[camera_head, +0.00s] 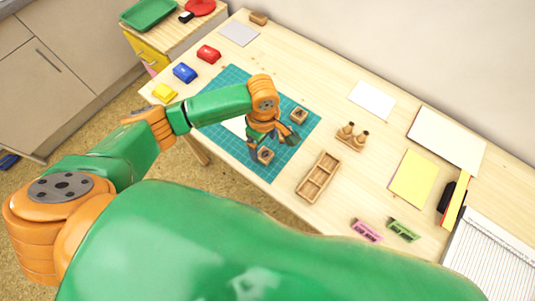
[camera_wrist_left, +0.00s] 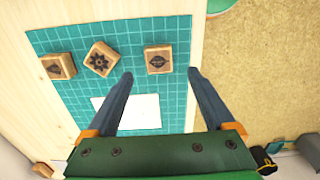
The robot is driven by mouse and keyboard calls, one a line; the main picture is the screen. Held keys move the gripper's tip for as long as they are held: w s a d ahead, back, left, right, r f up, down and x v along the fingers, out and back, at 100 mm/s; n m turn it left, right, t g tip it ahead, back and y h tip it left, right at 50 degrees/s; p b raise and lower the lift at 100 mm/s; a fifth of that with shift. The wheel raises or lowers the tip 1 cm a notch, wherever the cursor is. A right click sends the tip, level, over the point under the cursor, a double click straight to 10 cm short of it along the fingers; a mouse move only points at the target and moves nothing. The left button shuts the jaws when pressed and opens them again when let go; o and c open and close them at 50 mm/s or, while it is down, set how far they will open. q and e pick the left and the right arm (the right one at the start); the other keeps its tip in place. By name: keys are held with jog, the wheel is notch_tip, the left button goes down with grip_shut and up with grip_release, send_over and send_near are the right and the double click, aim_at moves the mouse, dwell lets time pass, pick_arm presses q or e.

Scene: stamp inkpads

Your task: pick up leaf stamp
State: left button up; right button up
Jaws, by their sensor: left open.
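Three square wooden stamps lie on the teal mat (camera_wrist_left: 178,110), seen in the left wrist view. One bears a dark oval mark (camera_wrist_left: 158,61), one a flower-like mark (camera_wrist_left: 102,58), and one a small dark mark (camera_wrist_left: 57,66). The prints are too small to tell for sure which is the leaf. My left gripper (camera_wrist_left: 160,74) is open and empty, its fingertips either side of the oval-marked stamp and just short of it in the picture. In the head view my left gripper (camera_head: 272,147) is over the mat, between two visible stamps (camera_head: 299,115) (camera_head: 265,155). My right gripper is out of view.
White paper (camera_head: 235,126) lies on the mat. Red (camera_head: 208,53), blue (camera_head: 185,72) and yellow (camera_head: 163,92) pads stand left of it. A wooden compartment tray (camera_head: 318,178) and a small holder with two knobbed pieces (camera_head: 351,137) stand to the right.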

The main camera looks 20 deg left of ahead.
aim_at(265, 154)
pick_arm(q)
notch_tip(265, 154, down, 6)
jog(key=shift+d+f+b, duration=0.1)
jog(key=shift+f+b, duration=0.1)
jog(key=shift+b, duration=0.1)
grip_shut()
